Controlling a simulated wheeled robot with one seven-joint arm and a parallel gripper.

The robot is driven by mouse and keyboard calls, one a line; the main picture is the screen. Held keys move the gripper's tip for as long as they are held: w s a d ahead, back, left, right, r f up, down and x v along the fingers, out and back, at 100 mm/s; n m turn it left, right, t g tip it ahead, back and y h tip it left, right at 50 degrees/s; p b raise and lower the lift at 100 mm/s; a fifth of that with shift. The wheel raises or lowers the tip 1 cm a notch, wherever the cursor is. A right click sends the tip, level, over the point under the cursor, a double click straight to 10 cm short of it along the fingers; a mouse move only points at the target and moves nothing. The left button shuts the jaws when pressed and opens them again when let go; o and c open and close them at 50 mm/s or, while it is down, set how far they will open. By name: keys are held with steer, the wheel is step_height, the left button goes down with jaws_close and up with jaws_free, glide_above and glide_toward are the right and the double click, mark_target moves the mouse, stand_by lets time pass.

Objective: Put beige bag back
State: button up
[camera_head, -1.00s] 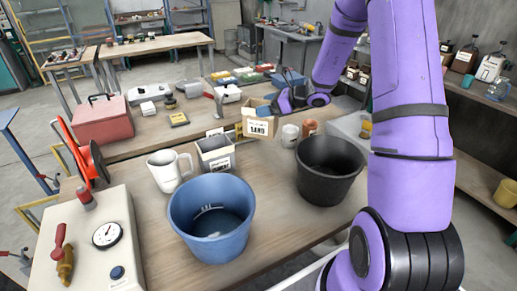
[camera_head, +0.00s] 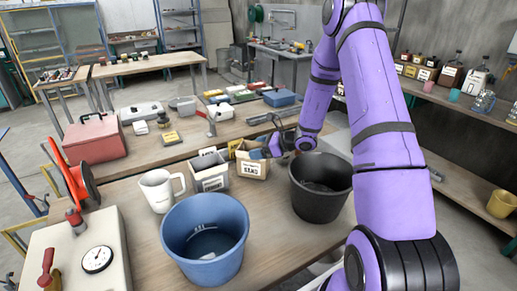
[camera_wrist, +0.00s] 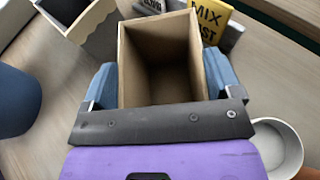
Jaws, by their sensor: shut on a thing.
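The beige bag (camera_head: 253,169) is an open-topped, box-shaped bag with a dark-lettered label, upright on the right side of the grey bag (camera_head: 210,176). My gripper (camera_head: 266,153) is at its right side in the head view. In the wrist view my gripper's blue fingers (camera_wrist: 160,85) are shut on two opposite sides of the beige bag (camera_wrist: 160,50), whose brown inside looks empty. The bag is low over the workbench (camera_head: 120,230); I cannot tell whether its bottom touches.
A blue bucket (camera_head: 206,245) and a white jug (camera_head: 158,192) stand to the left. A black bucket (camera_head: 320,190) stands close on the right. A white cup (camera_wrist: 278,143) is near my gripper.

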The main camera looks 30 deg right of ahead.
steer(key=shift+f, duration=0.1)
steer(key=o, duration=1.4)
steer(key=v, duration=1.2)
steer(key=s+a+r+n+g+h, duration=0.1)
steer(key=s+a+r+n+g, duration=0.2)
steer(key=s+a+r+n, duration=0.35)
steer(key=s+a+r+n+g, duration=0.4)
steer(key=a+r+n, duration=0.3)
steer(key=a+r, duration=0.25)
steer(key=s+a+r+n+t+h, duration=0.1)
steer(key=s+r+n+h, duration=0.3)
steer(key=s, duration=0.5)
steer(key=s+a+r+n+t+h, duration=0.1)
steer(key=s+r+n+h, duration=0.3)
steer(key=s+r+n, duration=0.3)
steer(key=shift+s+n+t, duration=0.4)
steer(key=shift+s+n, duration=0.85)
steer(key=shift+s, duration=0.2)
